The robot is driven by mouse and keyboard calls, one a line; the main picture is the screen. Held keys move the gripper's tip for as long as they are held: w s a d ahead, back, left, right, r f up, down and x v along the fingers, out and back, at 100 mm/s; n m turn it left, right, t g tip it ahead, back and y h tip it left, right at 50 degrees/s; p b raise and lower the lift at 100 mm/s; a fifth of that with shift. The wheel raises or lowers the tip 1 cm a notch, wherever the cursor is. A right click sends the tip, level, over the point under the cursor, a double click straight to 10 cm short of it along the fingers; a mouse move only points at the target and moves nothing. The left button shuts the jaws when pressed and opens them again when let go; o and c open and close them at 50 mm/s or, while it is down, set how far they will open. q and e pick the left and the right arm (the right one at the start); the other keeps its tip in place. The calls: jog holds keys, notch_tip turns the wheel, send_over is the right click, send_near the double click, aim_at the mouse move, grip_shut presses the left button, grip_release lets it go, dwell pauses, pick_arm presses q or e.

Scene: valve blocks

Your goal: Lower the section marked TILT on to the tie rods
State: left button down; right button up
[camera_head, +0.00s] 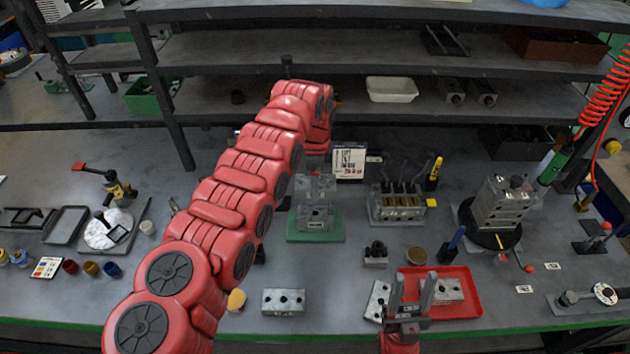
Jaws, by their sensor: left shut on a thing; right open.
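My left arm comes in from the lower left, and its wrist hangs over a grey metal block assembly (316,212) on a green base (316,236). My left gripper (315,174) is at the top of that assembly, shut on a grey section there; the fingers blend with the metal and the arm partly covers them. I cannot read a TILT mark, nor tell whether the section touches what is below. Tie rods are not clearly visible there. My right gripper (412,285) is open and empty, low at the front by a red tray (470,312).
Metal blocks lie at the front (283,301) and in the tray (447,291). A grey block stack (503,203) stands on a black turntable at right. A rack (398,207) with upright levers and a printed card (350,162) stand near the assembly. Shelves line the back.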

pick_arm(q)
jog(key=shift+f+b, duration=2.45)
jog(key=shift+f, duration=1.25)
grip_release()
jog(key=shift+r, duration=0.1)
notch_tip(320, 180, up, 8)
jog(key=shift+d+r+b, duration=0.15)
jog(key=shift+r+b, duration=0.1)
jog(key=shift+b, duration=0.6)
jog(key=r+p, duration=0.6)
jog(key=r, duration=0.2)
jog(key=shift+a+r+p, duration=0.1)
jog(key=shift+a+p, duration=0.1)
jog(key=shift+p, duration=0.2)
jog(key=shift+r+p, duration=0.3)
jog(key=shift+p, duration=0.05)
